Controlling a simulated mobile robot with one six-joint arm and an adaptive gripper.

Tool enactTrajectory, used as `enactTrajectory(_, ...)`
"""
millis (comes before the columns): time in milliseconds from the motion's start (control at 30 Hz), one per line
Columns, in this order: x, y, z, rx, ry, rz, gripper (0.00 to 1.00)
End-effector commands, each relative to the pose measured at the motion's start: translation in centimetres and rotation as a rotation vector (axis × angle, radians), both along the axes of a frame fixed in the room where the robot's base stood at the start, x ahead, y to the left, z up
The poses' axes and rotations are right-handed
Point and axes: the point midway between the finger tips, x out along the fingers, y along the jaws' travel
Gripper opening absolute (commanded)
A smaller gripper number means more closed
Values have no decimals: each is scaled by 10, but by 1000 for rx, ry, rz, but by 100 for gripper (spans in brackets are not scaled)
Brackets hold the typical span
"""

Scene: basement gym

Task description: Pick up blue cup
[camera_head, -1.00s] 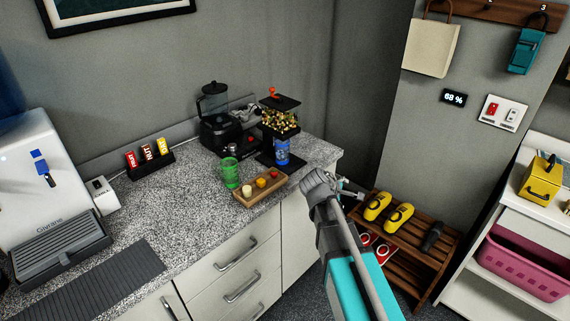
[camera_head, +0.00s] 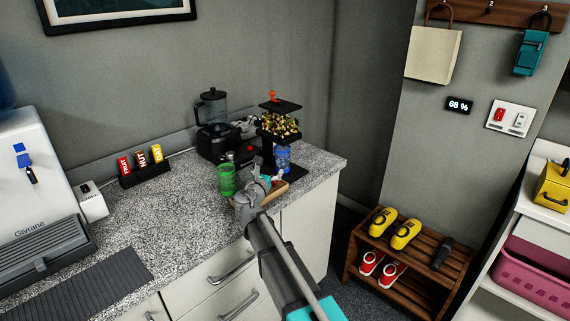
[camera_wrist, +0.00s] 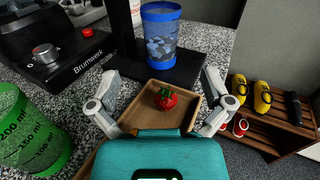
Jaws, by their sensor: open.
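The blue cup (camera_head: 283,158) stands upright on the black base of the dispenser (camera_head: 280,124), at the back right of the counter. It also shows in the wrist view (camera_wrist: 160,38), top centre, with a darker patterned middle. My gripper (camera_head: 270,180) is over the wooden tray, in front of the cup and apart from it. In the wrist view my gripper (camera_wrist: 168,95) has its two fingers spread wide, with nothing between them at their level. The cup is beyond the fingertips.
A green measuring cup (camera_head: 227,180) stands left of my gripper. The wooden tray (camera_wrist: 185,112) below holds a red strawberry-like item (camera_wrist: 165,99). A black blender (camera_head: 213,130) stands behind. The shoe rack (camera_head: 405,252) is right of the counter.

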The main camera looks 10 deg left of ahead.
Motion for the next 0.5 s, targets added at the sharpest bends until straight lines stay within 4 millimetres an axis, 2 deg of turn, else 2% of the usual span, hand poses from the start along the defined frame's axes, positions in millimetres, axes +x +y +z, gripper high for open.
enactTrajectory(267,5,-2,0,3,0,-3,100)
enactTrajectory(500,30,-6,0,4,1,-3,100)
